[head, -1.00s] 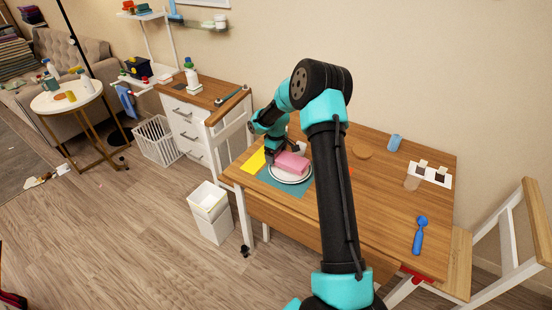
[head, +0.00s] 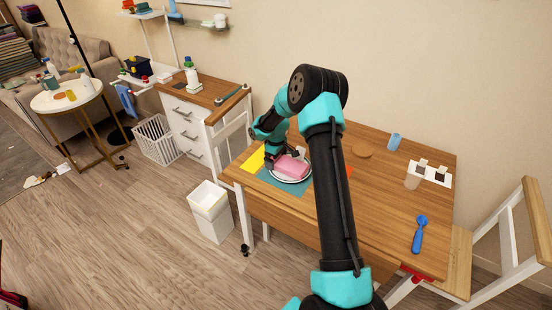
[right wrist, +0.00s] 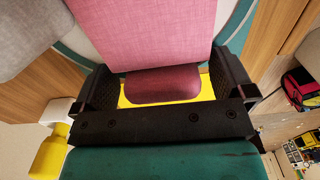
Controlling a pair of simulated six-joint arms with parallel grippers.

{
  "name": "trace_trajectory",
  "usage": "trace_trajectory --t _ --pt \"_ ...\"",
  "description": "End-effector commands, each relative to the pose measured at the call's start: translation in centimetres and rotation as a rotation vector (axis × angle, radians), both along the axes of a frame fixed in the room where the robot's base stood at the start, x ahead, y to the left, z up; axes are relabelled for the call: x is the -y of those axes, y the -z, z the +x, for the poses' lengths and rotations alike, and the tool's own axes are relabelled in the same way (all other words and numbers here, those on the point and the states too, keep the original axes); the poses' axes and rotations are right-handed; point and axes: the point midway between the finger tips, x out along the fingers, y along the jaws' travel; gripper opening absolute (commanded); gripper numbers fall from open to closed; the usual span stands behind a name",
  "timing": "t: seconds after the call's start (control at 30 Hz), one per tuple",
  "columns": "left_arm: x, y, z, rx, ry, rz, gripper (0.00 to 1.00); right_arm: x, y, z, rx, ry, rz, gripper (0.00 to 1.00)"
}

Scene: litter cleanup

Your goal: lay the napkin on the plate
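The pink folded napkin (head: 291,168) lies on the white round plate (head: 289,180), which sits on a teal mat (head: 272,186). My right gripper (head: 285,157) is at the napkin's far left end, low over the plate. In the right wrist view the napkin (right wrist: 140,30) fills the top middle, and a darker pink part of it shows between the fingers. The fingers of the right gripper (right wrist: 166,80) stand apart, with yellow showing beside the pink, so it looks open. My left gripper is not in view.
A yellow sheet (head: 252,160) lies left of the mat. A blue cup (head: 394,141), a brown disc (head: 362,151), a clear cup (head: 412,179) and a blue brush-like tool (head: 419,235) are on the table's right part. A white bin (head: 210,212) stands on the floor.

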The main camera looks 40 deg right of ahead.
Motion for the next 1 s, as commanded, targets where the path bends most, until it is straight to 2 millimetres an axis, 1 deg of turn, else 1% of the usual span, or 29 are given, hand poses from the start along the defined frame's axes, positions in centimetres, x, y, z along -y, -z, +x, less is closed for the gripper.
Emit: trace_trajectory --t 0.23,0.37,0.47,0.8,0.9,1.0 --pt "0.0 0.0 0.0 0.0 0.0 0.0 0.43 0.0 -0.3 0.0 0.001 0.0 -0.001 1.0" --pt "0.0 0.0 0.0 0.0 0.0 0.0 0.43 0.0 -1.4 0.0 0.002 -0.001 -0.001 1.0" --pt "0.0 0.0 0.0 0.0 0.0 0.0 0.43 0.0 -2.7 0.1 0.003 0.0 -0.001 1.0" --pt "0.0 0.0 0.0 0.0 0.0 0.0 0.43 0.0 -9.1 0.1 0.004 0.0 -0.002 1.0" --pt "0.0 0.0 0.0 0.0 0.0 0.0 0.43 0.0 -10.7 0.0 0.003 0.001 -0.001 1.0" --pt "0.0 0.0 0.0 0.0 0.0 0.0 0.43 0.0 -11.9 0.0 0.002 0.0 0.0 1.0"
